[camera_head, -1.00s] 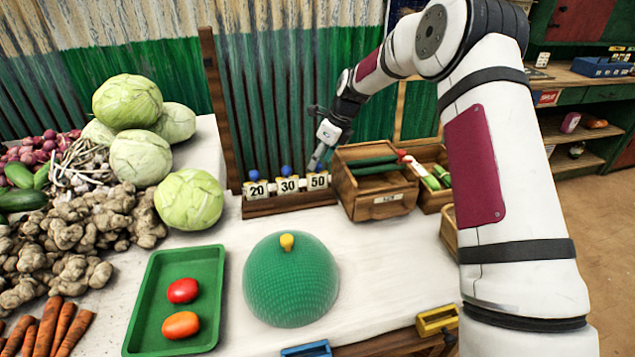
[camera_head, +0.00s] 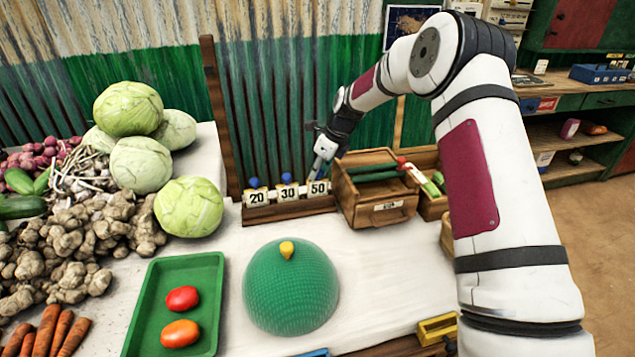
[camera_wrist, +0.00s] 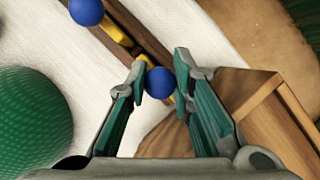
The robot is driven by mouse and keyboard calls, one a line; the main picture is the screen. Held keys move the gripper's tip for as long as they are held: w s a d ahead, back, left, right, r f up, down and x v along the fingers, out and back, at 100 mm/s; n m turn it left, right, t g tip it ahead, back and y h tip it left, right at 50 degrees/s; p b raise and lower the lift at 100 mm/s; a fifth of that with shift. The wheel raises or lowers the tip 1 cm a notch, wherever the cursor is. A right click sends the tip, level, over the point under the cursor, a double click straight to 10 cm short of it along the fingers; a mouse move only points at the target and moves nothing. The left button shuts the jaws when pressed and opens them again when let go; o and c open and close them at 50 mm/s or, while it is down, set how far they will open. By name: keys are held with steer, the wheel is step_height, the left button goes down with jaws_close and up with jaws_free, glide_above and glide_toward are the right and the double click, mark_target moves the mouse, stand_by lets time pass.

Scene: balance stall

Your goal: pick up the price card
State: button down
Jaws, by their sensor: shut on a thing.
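Three price cards stand in a dark wooden rack (camera_head: 290,211) at the back of the stall: the 20 card (camera_head: 256,197), the 30 card (camera_head: 287,192) and the 50 card (camera_head: 318,187). The 20 and 30 cards show blue round knobs on top. My gripper (camera_head: 318,172) is over the 50 card at the right end and hides its knob in the head view. In the wrist view, my gripper (camera_wrist: 160,76) is shut on that card's blue knob (camera_wrist: 160,83), between the fingertips. The card still appears to be in the rack.
A wooden box (camera_head: 388,212) with green items stands just right of the rack. A green dome (camera_head: 291,295) with a yellow knob is in front. A green tray (camera_head: 214,275) holds two tomatoes. Cabbages (camera_head: 188,207) are at the left. White cloth between the rack and dome is clear.

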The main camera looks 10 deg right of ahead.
steer(key=shift+r, duration=0.6)
step_height(320, 180, up, 2)
steer(key=shift+r, duration=0.1)
steer(key=s+a+r+p, duration=0.3)
steer(key=s+a+r, duration=0.2)
steer(key=s+a, duration=0.4)
steer(key=shift+s+a+r+p, duration=0.2)
steer(key=shift+s+p, duration=0.2)
steer(key=shift+s, duration=1.65)
